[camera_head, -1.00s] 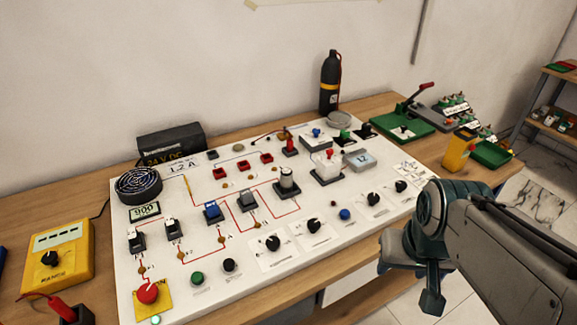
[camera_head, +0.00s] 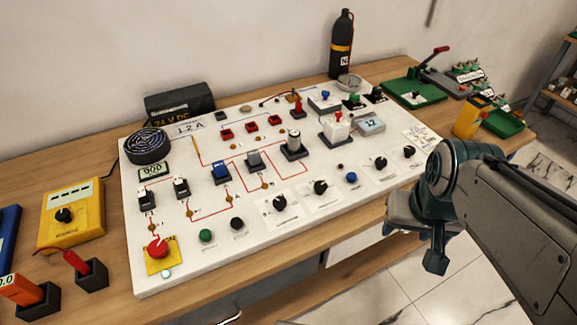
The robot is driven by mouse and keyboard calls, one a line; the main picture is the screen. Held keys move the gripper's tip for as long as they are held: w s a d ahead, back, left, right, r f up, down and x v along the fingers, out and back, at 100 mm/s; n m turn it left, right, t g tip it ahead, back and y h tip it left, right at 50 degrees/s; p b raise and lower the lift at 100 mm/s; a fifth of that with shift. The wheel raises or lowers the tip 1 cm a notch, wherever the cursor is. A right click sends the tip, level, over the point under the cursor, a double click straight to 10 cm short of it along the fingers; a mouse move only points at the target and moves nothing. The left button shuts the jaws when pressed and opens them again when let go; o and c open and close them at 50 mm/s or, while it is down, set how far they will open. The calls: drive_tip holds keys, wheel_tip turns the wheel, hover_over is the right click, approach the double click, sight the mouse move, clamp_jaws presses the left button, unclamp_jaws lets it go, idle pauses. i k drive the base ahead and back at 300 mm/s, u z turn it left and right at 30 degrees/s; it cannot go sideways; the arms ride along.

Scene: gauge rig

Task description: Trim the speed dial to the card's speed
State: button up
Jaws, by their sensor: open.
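The white panel (camera_head: 185,265) lies on the wooden bench. Several black dials sit along its front right: two larger ones (camera_head: 280,202) and (camera_head: 320,187), and two farther right (camera_head: 381,163) and (camera_head: 409,152). Their labels are too small to read, so I cannot tell which is the speed dial. A white card with small writing (camera_head: 420,138) lies at the panel's right end; its figures are unreadable. A small display, seemingly 900 (camera_head: 154,169), sits by the black fan (camera_head: 148,145). My gripper (camera_head: 416,238) is open and empty, off the bench's front edge, apart from the dials.
Switches, a red stop button (camera_head: 157,247) and upright parts fill the panel. A yellow meter (camera_head: 72,217) and red-handled probe (camera_head: 78,262) stand left. Floor before the bench is clear.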

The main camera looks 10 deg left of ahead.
sight(279, 203)
drive_tip(key=z, duration=1)
drive_tip(key=k, duration=1.25)
drive_tip(key=u, duration=0.3)
drive_tip(key=i, duration=0.85)
drive_tip(key=u, duration=0.75)
